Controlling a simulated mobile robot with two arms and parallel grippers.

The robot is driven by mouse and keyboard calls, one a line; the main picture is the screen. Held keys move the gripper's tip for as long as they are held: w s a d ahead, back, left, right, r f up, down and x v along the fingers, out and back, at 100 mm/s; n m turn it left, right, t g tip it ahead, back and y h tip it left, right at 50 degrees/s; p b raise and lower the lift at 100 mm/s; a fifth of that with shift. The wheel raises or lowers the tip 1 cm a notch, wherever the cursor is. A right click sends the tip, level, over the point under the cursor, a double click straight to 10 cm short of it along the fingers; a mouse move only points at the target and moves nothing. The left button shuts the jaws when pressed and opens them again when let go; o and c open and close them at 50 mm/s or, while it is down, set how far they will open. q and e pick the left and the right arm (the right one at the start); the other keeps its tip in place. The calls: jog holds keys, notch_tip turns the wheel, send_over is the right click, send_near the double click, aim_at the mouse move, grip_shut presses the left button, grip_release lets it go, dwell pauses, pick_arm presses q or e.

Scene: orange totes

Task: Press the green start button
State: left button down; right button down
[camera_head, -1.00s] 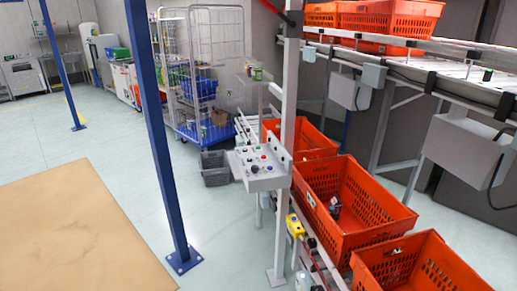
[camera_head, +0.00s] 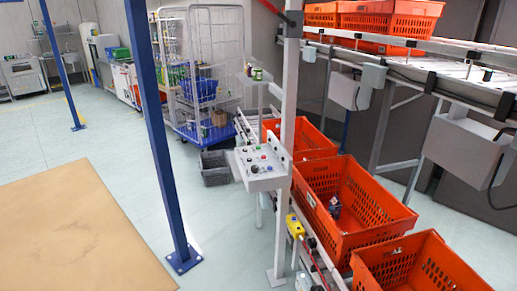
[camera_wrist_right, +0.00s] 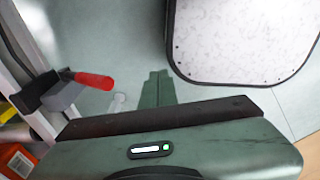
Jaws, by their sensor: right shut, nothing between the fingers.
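A light grey control box (camera_head: 260,180) is fixed to a grey post in the middle of the head view. Its sloped top carries several small coloured buttons, red and dark ones among them. The control box's buttons cannot be made out in that view. Neither gripper shows in the head view.
Orange totes (camera_head: 345,240) stand on a low rack right of the post, below a conveyor (camera_head: 450,75). A blue post (camera_head: 160,130) rises at left beside a tan board (camera_head: 75,230). A red-handled part (camera_wrist_right: 93,80) is left of my right gripper. Pale floor lies between.

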notch_tip(320, 180, down, 4)
jog(key=b, duration=0.4)
jog(key=shift+f, duration=0.25)
